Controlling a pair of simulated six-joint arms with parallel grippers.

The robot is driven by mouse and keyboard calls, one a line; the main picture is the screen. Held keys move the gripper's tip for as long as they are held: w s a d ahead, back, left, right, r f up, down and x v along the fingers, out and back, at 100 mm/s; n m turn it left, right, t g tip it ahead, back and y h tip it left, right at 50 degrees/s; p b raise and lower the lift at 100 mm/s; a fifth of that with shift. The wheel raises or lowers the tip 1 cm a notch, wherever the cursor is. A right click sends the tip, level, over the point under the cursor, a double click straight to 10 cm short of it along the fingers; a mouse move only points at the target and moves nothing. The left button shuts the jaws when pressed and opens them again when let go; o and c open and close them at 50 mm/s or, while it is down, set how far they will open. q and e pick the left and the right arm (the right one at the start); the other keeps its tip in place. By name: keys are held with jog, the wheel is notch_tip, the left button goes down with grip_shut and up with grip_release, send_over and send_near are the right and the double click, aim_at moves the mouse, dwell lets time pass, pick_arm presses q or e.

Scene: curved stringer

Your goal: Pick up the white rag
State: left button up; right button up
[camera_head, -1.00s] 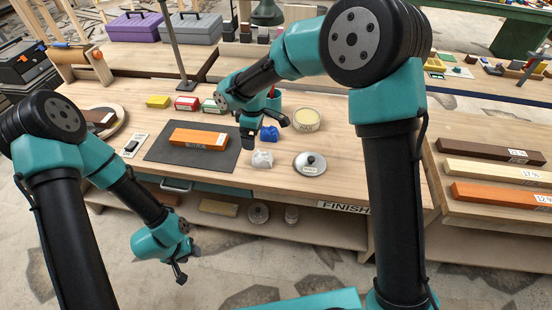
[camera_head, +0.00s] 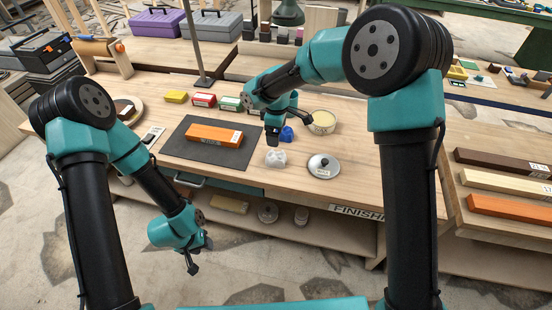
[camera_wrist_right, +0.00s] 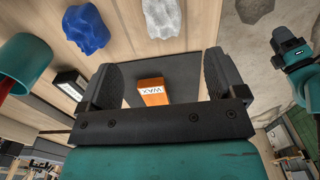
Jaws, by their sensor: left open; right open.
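The white rag (camera_head: 276,157) is a small crumpled lump on the workbench, to the right of the dark mat. It also shows at the top of the right wrist view (camera_wrist_right: 160,18). My right gripper (camera_head: 285,128) is just behind and above it in the head view. In the right wrist view the right gripper (camera_wrist_right: 163,75) has its fingers wide apart with nothing between them, and the rag lies outside them. My left gripper (camera_head: 200,257) hangs in front of the bench, away from the rag; it is open.
A blue rag (camera_head: 287,133) lies close behind the white one. A round lid with a knob (camera_head: 323,165) is to the right, with an open tin (camera_head: 322,122) behind it. An orange block (camera_head: 214,135) lies on the dark mat (camera_head: 180,150). Bare bench lies before the rag.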

aim_at(276, 154)
notch_tip(276, 154, down, 6)
jog(key=shift+f, duration=0.2)
jog(key=shift+f, duration=0.15)
notch_tip(276, 154, down, 5)
jog(key=shift+s+a+r, duration=0.1)
jog(key=shift+s+a, duration=0.05)
dwell(0.5)
jog(key=shift+c, duration=0.5)
jog(key=c, duration=0.9)
